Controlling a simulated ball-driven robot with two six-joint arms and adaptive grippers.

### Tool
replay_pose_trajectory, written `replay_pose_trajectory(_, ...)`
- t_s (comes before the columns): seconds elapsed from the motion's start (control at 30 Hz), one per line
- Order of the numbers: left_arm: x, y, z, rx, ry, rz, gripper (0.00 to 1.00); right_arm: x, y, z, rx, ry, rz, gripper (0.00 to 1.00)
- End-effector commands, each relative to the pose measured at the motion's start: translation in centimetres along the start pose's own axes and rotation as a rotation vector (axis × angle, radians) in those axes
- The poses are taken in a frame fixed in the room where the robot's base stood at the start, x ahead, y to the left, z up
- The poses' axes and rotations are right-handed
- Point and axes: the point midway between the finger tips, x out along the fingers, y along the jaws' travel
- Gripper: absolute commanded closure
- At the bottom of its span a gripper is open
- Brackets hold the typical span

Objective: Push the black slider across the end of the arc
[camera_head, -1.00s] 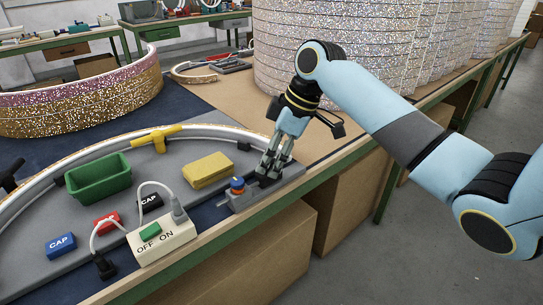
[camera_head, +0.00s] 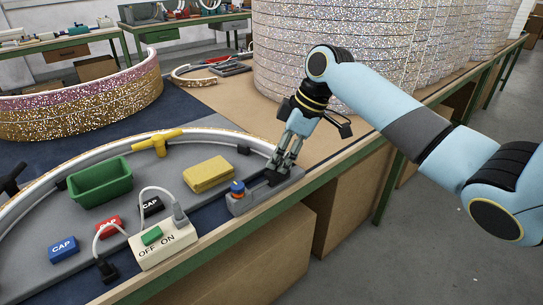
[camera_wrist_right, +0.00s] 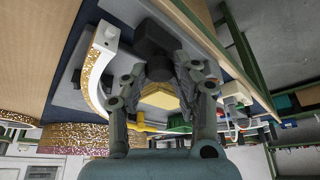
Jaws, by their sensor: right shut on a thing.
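My right gripper (camera_head: 277,169) is shut on the black slider (camera_head: 272,180) at the right end of the grey fixture. In the right wrist view the dark slider block (camera_wrist_right: 155,38) sits between the fingertips, beside the white end of the arc (camera_wrist_right: 106,36). In the head view the arc (camera_head: 215,134) curves from the left edge to behind my fingers, which hide its end. My left gripper is not in view.
A blue-topped knob (camera_head: 237,187) stands just left of the slider. A yellow block (camera_head: 208,173), green tray (camera_head: 100,181), yellow clamp (camera_head: 157,143) and switch box (camera_head: 163,244) are farther left. Tall glittery rolls (camera_head: 340,45) stand behind my arm.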

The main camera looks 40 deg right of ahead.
Motion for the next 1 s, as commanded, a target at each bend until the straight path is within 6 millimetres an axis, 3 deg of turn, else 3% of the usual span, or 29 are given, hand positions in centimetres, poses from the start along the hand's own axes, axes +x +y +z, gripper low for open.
replay_pose_trajectory(0.2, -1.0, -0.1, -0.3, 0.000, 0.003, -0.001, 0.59, -1.2, 2.7, 2.5, 0.003, -0.003, 0.001, 1.00)
replay_pose_trajectory(0.53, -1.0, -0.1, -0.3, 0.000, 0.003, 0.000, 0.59, -1.3, 3.0, 2.8, 0.001, -0.003, 0.005, 1.00)
replay_pose_trajectory(0.57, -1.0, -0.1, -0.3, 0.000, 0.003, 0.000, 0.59, -1.3, 3.1, 2.8, 0.001, -0.004, 0.005, 0.69)
replay_pose_trajectory(0.7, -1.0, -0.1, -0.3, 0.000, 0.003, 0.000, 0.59, -1.3, 3.0, 2.8, 0.001, -0.003, 0.004, 0.51)
replay_pose_trajectory(1.0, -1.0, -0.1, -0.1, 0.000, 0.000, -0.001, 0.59, -1.4, 3.0, 2.7, 0.001, -0.001, 0.003, 0.50)
